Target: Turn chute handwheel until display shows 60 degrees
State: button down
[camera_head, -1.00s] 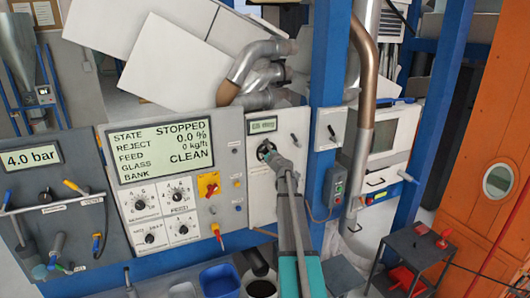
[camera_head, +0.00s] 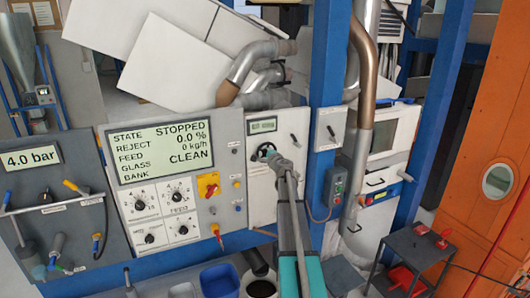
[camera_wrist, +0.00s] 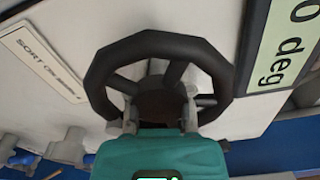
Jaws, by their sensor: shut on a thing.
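The chute handwheel (camera_wrist: 108,58) is a dark spoked wheel on a pale panel, large in the wrist view. In the head view the handwheel (camera_head: 265,150) is small and partly hidden by my gripper. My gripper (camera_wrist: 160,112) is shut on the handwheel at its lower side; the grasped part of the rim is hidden. The green angle display (camera_wrist: 285,45) stands rotated at the upper right of the wrist view, cut off, showing "0 deg" at its end. In the head view the display (camera_head: 263,125) above the wheel is too small to read surely.
The large status screen (camera_head: 162,150) left of the wheel reads STOPPED and 0.0 %. A small lever (camera_head: 294,139) sits right of the wheel. A blue post (camera_head: 328,80) stands close on the right. A blue bucket (camera_head: 219,280) is below.

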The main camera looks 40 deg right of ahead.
jog(key=n, duration=0.5)
jog(key=shift+n, duration=0.4)
jog(key=n, duration=0.5)
jog(key=shift+a, duration=0.1)
jog(key=c, duration=0.8)
grip_release()
jog(key=v, duration=1.2)
